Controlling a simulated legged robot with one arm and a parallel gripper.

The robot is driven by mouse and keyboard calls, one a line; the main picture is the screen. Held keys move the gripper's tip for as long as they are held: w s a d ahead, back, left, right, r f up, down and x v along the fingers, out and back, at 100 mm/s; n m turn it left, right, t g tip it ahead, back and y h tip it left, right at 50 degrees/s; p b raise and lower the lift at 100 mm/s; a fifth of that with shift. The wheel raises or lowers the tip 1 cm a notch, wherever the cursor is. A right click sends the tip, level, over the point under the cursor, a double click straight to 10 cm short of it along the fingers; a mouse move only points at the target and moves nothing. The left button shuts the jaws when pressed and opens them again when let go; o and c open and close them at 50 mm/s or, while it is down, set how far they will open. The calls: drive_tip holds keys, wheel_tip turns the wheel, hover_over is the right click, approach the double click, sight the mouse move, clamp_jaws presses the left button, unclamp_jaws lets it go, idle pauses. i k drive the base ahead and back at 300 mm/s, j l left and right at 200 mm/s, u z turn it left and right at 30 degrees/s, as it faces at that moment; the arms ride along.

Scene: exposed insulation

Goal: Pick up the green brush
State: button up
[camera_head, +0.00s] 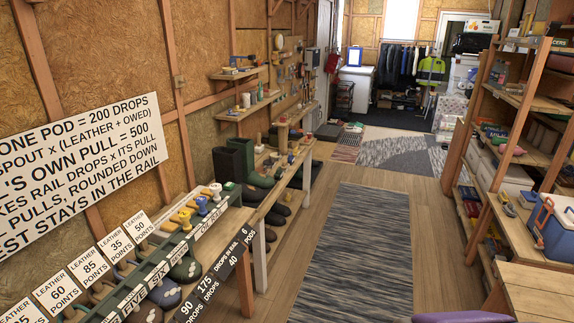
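I cannot make out a green brush for certain. A dark green rounded item (186,269) lies at the front edge of the long wooden bench (236,217) on the left; I cannot tell what it is. Close to it is a darker rounded item (165,293) with pale spots. Small pieces with yellow (181,217), white (202,206) and blue (215,190) tops stand on the green rack (150,262) along the bench. My gripper is not in view.
Black and white signs (80,175) cover the left wall and rack. Wooden shelves (515,150) and a blue cooler (553,228) stand on the right. A table corner (540,292) and a purple object (463,317) are at bottom right. The grey rug (352,250) between is clear.

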sight(278, 175)
drive_tip(key=i+l+u, duration=0.85)
